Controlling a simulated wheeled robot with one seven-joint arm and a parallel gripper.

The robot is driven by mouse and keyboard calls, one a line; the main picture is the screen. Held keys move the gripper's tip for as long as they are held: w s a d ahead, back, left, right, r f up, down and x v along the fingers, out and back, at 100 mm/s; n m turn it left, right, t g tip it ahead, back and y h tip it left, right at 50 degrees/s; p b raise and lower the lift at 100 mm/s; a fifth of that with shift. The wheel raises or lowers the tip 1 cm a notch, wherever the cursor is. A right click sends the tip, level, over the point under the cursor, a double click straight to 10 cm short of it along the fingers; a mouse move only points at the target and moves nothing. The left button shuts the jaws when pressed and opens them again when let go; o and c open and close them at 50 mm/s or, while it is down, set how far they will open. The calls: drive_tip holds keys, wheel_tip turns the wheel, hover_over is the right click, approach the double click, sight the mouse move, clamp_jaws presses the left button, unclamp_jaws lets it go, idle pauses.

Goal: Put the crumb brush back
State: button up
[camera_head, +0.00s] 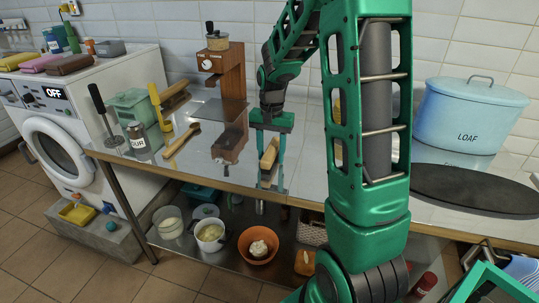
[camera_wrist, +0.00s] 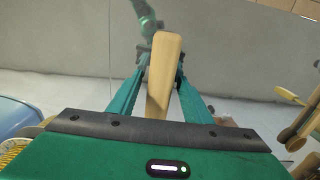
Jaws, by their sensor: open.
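My gripper (camera_head: 269,135) points down over the shiny metal worktop, near its front edge. It is open. A light wooden handle (camera_head: 269,152), likely the crumb brush, is between its fingers. In the wrist view my gripper (camera_wrist: 162,70) has a finger on each side of this wooden handle (camera_wrist: 163,75). I cannot tell whether the fingers touch it. No bristles are clear to me. Another wooden-handled piece (camera_head: 183,139) lies further left on the worktop, and a wooden brush (camera_head: 174,97) shows behind it.
A brown wooden grinder (camera_head: 228,68) stands behind, with its reflection in the worktop. A green container (camera_head: 132,104), a dark jar (camera_head: 138,136) and a yellow-handled tool (camera_head: 157,103) are at left. A blue LOAF bin (camera_head: 467,120) and dark round board (camera_head: 475,188) are at right. Bowls sit below.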

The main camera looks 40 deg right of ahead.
sight(271, 149)
wheel_tip(271, 149, up, 10)
drive_tip(key=shift+r, duration=0.75)
drive_tip(key=s+a+f+n, duration=0.1)
drive_tip(key=s+n, duration=0.1)
drive_tip(key=s, duration=1.2)
drive_tip(key=s+a+f+n, duration=0.1)
drive_tip(key=s+f+n, duration=0.1)
drive_tip(key=s, duration=1.2)
drive_tip(key=shift+s+a, duration=0.25)
drive_tip(key=shift+s, duration=0.05)
